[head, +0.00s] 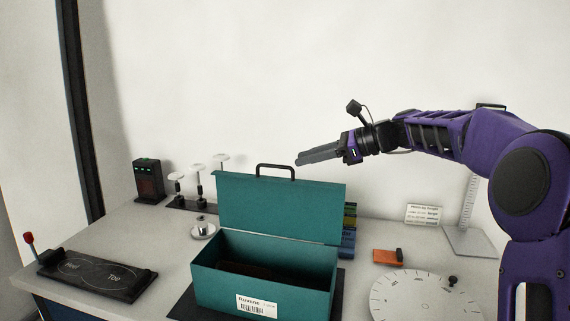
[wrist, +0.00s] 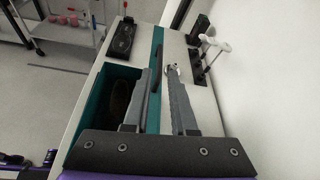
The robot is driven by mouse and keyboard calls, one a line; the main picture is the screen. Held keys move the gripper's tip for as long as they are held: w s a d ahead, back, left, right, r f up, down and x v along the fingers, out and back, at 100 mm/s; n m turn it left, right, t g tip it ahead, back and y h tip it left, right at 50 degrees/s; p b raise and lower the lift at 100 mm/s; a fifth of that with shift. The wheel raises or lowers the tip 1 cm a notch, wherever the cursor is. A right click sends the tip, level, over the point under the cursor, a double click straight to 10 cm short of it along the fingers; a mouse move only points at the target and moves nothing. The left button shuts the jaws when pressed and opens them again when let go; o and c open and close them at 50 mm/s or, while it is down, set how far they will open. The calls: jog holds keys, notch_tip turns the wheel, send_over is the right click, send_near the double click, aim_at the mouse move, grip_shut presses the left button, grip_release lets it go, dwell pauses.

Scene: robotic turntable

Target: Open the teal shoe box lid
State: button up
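The teal shoe box (head: 215,284) stands on a dark mat on the table, with a white label on its front. Its teal lid (head: 285,205) stands raised and nearly upright at the back of the box. A black handle (head: 275,166) is on the lid's top edge; it also shows in the wrist view (wrist: 154,70). Inside the box is something dark, perhaps a shoe (wrist: 118,98). My gripper (head: 299,158) is just right of the handle in the head view, level with it. Its fingers (wrist: 160,72) are apart, with nothing held between them.
A black board (head: 95,274) lies at the left. A dark box with green lights (head: 148,181) and white-topped posts (head: 198,183) stand behind. A round dial plate (head: 425,297), an orange block (head: 388,256) and a ruler stand (head: 470,240) are at the right. A wall is behind.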

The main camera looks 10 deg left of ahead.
jog(key=v, duration=0.8)
jog(key=shift+d, duration=0.1)
jog(key=shift+f, duration=0.1)
